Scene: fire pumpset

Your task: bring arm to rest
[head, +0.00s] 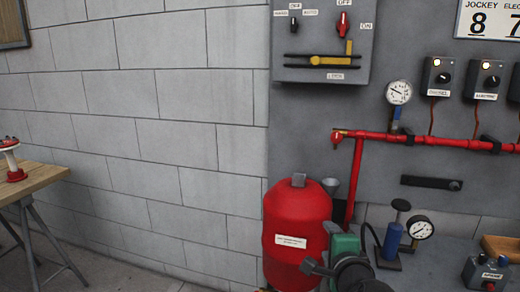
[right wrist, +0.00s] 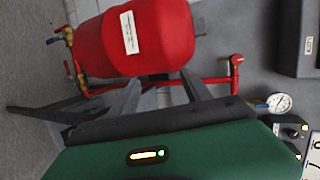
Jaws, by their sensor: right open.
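My right gripper (right wrist: 162,90) shows in the right wrist view with its two dark fingers spread apart, and I see nothing held between them. Beyond the fingers is the red tank (right wrist: 150,38); the gap between them is hard to judge. In the head view, dark parts of my right gripper (head: 318,268) show low at the bottom, in front of the lower right side of the red tank (head: 296,222). Whether they touch it is unclear. My left gripper is not in view.
A red pipe (head: 430,140) with a gauge (head: 398,93) crosses the grey panel. A blue hand pump (head: 392,240) with a gauge stands right of my arm. A switch box (head: 322,40) hangs above. A wooden table (head: 40,178) is at left; floor between is clear.

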